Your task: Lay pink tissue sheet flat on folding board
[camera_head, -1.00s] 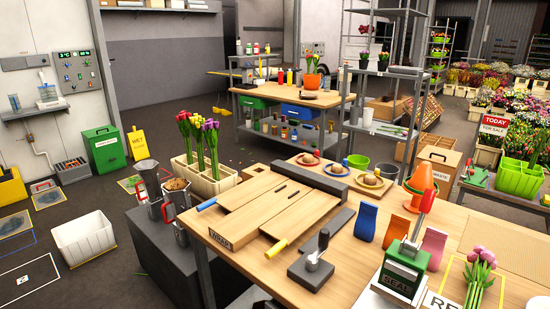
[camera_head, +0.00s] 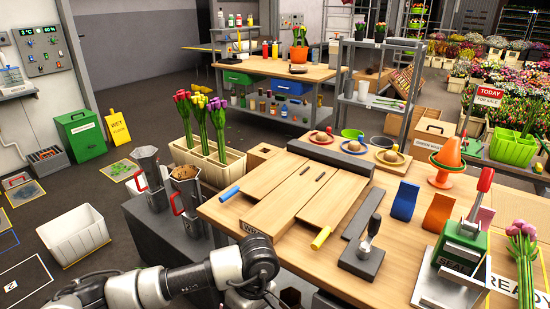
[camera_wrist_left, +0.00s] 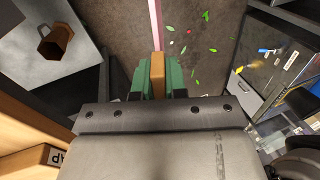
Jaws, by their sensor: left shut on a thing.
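The folding board (camera_head: 297,192) is pale wood in several panels, with a blue handle (camera_head: 229,193) and a yellow handle (camera_head: 321,238). It lies on the wooden worktable, its upper face bare. In the left wrist view, my left gripper (camera_wrist_left: 158,75) has green fingers shut on a tan piece. A narrow pale pink strip (camera_wrist_left: 155,24) runs on beyond it, apparently the pink tissue sheet edge-on; most of it is out of view. In the head view my left arm comes in at the bottom left, its gripper not clearly visible. My right gripper is not in view.
Metal jugs (camera_head: 186,196) and a planter with tulips (camera_head: 207,158) stand left of the board. A dark bar (camera_head: 331,158) lies behind it. A grey weighted tool (camera_head: 364,250), a green stamp press (camera_head: 462,249) and paper packets (camera_head: 405,200) are to the right.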

